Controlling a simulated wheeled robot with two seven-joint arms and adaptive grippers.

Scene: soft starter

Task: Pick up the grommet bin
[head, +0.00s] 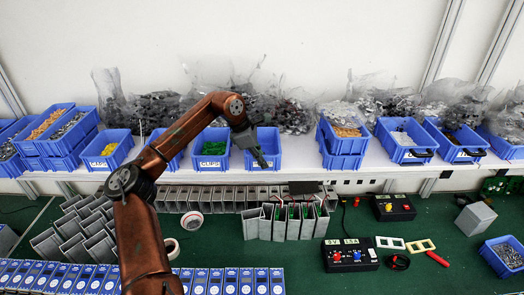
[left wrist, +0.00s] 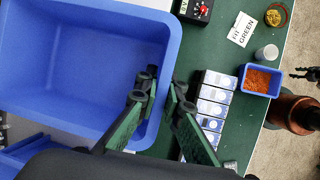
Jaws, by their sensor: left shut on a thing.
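The grommet bin is a blue open bin (head: 268,139) on the white shelf, right of the bin marked CLIPS. Its front label is hidden behind my left gripper (head: 262,160). In the left wrist view the bin (left wrist: 80,60) fills the upper left and its inside looks empty. There my left gripper (left wrist: 160,90) is shut on the bin's wall, one finger inside and one outside. At the right edge of the left wrist view a dark, small part, perhaps my right gripper (left wrist: 306,74), shows by a copper arm link; its jaws are unclear.
The CLIPS bin (head: 210,151) stands close on the left. More blue bins (head: 342,141) stand to the right after a gap. Below, the green bench holds grey housings (head: 280,218), a tape roll (head: 191,220), a black test box (head: 349,255) and rows of blue-white units (head: 230,281).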

